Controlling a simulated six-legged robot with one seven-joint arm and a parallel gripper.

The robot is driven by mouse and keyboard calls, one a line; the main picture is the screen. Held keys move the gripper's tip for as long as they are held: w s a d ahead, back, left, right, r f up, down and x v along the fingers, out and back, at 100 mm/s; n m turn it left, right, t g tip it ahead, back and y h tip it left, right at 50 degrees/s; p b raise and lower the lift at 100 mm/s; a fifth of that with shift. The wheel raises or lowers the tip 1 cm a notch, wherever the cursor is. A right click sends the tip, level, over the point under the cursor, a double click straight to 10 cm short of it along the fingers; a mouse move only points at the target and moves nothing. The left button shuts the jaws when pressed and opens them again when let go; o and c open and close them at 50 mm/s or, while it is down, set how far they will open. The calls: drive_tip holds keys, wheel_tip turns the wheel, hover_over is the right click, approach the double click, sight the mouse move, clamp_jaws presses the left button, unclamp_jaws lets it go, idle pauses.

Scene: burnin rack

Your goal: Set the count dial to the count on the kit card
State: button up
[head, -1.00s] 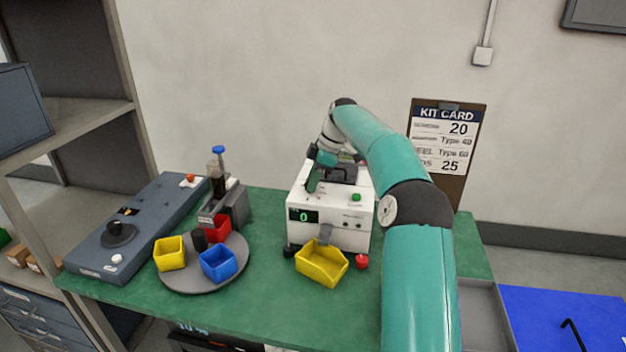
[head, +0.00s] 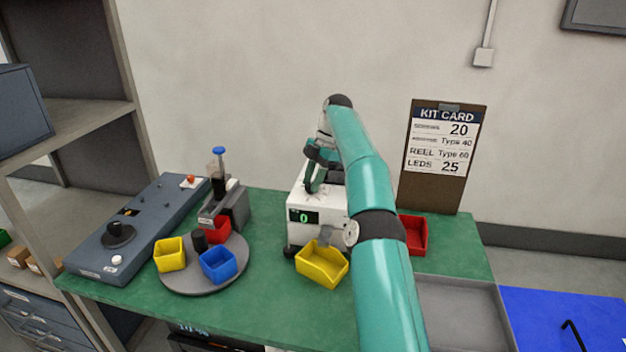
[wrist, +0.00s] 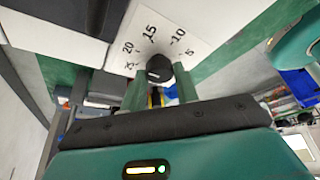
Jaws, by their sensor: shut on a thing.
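The count dial (wrist: 158,67) is a black knob on a white plate marked 5, 10, 15, 20 and 25. It sits between my fingertips in the wrist view; its pointer setting is unclear. My gripper (wrist: 160,82) is shut on the dial. In the head view my gripper (head: 313,180) is over the white machine (head: 299,236), and the dial is hidden there. The machine's green display (head: 303,217) reads 0. The kit card (head: 443,140) stands on a brown board at the right, with 20, Type 40, Type 60 and LEDS 25 legible.
A yellow bin (head: 322,265) stands before the machine, and a red bin (head: 413,235) is right of my arm. A grey turntable (head: 190,286) with small bins stands left. A long grey-blue unit (head: 143,225) lies further left. The green bench front (head: 270,320) is clear.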

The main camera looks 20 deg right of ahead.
drive_tip(key=shift+f, duration=0.1)
idle(0.3)
drive_tip(key=o, duration=1)
drive_tip(key=shift+c, duration=0.2)
